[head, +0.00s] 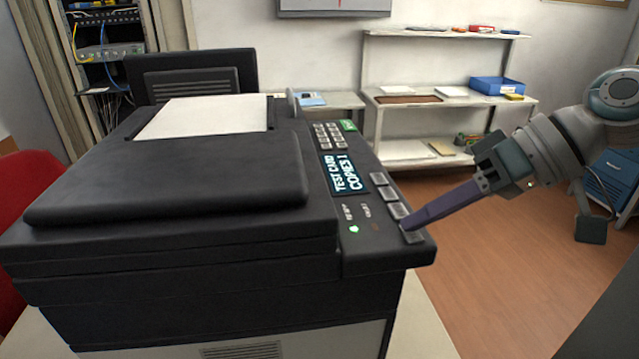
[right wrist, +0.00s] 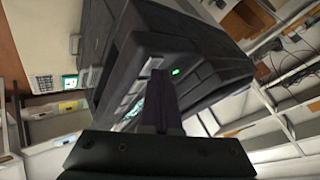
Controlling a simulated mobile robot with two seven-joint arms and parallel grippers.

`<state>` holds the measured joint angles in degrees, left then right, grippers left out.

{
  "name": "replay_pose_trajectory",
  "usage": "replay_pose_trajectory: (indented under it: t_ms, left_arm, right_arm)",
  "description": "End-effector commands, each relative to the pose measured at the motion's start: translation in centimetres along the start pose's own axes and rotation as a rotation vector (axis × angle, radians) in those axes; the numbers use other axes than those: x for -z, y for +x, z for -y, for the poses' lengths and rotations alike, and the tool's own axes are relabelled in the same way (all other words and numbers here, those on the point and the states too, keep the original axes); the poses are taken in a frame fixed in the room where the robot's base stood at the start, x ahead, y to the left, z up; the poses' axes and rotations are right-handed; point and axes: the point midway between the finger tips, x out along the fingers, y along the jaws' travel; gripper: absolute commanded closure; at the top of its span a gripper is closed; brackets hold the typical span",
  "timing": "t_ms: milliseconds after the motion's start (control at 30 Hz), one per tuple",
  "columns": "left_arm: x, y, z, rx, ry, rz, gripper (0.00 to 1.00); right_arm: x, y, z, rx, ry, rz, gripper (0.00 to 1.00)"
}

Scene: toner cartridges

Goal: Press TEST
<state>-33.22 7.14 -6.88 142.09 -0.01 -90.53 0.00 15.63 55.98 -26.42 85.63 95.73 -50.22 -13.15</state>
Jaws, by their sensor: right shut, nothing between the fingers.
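A black printer (head: 180,190) stands on a pale table, with a control panel along its right side. The panel's screen (head: 345,173) reads "TEST CARD COPIES 1". Several grey buttons run down the panel's right edge, and the gripper tips reach the lowest button (head: 411,233); I cannot tell whether they press it. My right gripper (head: 410,224) is shut and empty, its purple fingers pointing down-left to the panel. In the right wrist view the shut fingers (right wrist: 157,88) point at the printer (right wrist: 185,50), near a green light. No label reading TEST alone is legible on the buttons.
A keypad (head: 328,135) with a green key sits at the panel's far end. White paper (head: 203,116) lies on the printer's top. Shelves with a blue bin (head: 497,86) stand behind. Open wooden floor (head: 480,260) lies right of the printer.

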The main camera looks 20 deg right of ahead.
Motion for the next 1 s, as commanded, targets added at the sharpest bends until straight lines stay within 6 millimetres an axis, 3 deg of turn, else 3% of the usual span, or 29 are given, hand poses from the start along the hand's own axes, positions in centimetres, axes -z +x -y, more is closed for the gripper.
replay_pose_trajectory:
  t_ms: [300,733,1000]
  left_arm:
    - [0.5,-1.4,0.1,0.001,0.001,0.000,1.00]
    - [0.6,-1.7,-0.1,-0.004,-0.005,-0.001,1.00]
    - [1.3,-4.0,-0.1,-0.007,-0.009,-0.001,1.00]
  right_arm:
    - [0.7,-1.1,0.8,0.000,0.000,0.001,1.00]
    - [0.9,-1.3,1.0,0.000,0.000,0.000,1.00]
    - [2.2,-3.1,2.3,0.001,0.001,0.000,1.00]
